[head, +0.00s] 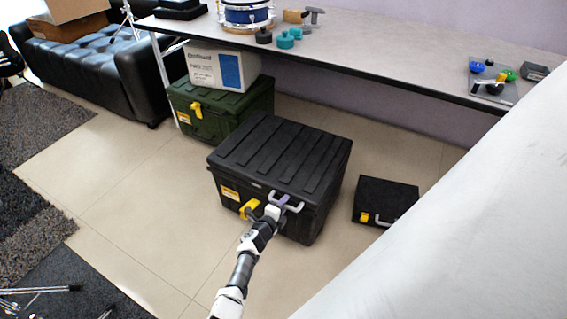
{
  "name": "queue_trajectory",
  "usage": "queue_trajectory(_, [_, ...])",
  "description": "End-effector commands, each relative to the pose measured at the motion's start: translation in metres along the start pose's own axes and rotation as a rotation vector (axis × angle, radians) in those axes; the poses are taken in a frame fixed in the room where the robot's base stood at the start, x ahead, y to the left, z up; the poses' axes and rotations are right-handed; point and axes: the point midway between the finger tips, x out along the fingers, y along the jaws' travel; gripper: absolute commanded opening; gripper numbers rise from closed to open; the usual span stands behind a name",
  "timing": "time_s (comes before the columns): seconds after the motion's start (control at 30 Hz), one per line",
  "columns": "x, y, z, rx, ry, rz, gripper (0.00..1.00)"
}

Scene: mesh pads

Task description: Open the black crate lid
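The black crate (280,152) stands on the tiled floor in the middle of the head view. Its ribbed lid looks closed. A yellow latch (250,208) and a yellow label (230,193) show on its front, and a pale handle (287,200) shows at the front near the lid's edge. My gripper (279,207) is at the crate's front, beside the yellow latch and at the pale handle. The fingers are small and partly overlap the handle, so I cannot tell whether they touch it or are open or shut.
A green crate (240,108) with a white box (220,68) on it stands behind left. A small black case (385,200) lies to the right. A long table (390,60) runs along the wall behind. Floor left of the crate is clear. A white surface fills the lower right.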

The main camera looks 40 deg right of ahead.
Motion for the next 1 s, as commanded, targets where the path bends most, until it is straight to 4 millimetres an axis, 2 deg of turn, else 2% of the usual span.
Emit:
queue_trajectory(0.2, [0.0, 0.0, 0.0, 0.0, 0.0, 0.0, 0.33])
queue_trajectory(0.47, [0.0, 0.0, 0.0, 0.0, 0.0, 0.0, 0.0])
queue_trajectory(0.8, [0.0, -0.002, 0.0, 0.0, 0.001, 0.001, 0.0])
queue_trajectory(1.0, [-0.001, -0.013, -0.001, 0.0, 0.003, 0.018, 0.0])
